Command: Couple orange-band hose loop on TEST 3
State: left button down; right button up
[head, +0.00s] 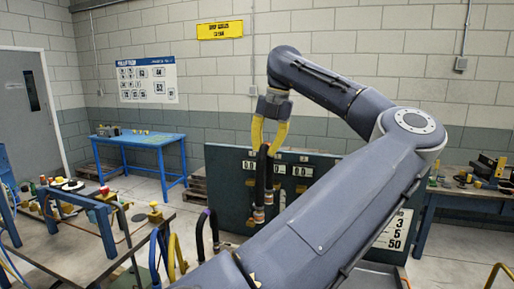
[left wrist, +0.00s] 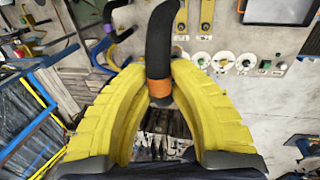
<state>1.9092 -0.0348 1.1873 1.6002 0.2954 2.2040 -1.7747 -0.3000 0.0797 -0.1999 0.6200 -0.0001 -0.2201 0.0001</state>
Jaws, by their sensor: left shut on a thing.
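My left gripper (head: 265,150) has yellow fingers pointing down and is shut on a black hose loop (head: 261,182), which hangs below it in front of the dark panel. In the left wrist view the hose (left wrist: 161,40) with its orange band (left wrist: 159,88) is between the yellow fingers. Orange also shows near the hose's lower end in the head view. The dark test panel (head: 226,185) carries white plates and fittings. Round ports (left wrist: 223,61) show in the left wrist view, beyond the fingers. The TEST 3 label is not readable. My right gripper is not in view.
A purple-band hose (head: 207,230) and a yellow hose (head: 177,255) stand by the workbench (head: 80,245) at front left. A blue table (head: 140,140) stands behind. A bench (head: 460,192) is at right. My arm hides part of the panel.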

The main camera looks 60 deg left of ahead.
pick_arm(q)
jog(key=shift+w+d, duration=3)
jog(key=shift+d, duration=0.5)
jog(key=w+d+x, duration=0.1)
jog(key=x, duration=1)
jog(key=w+d+f+x, duration=0.1)
jog(key=w+d+x, duration=0.1)
jog(key=x, duration=0.9)
jog(key=shift+d, duration=0.15)
jog(key=shift+f, duration=0.1)
jog(key=shift+d, duration=0.2)
jog(key=shift+d+x, duration=0.2)
jog(key=shift+x, duration=1.1)
dwell(0.6)
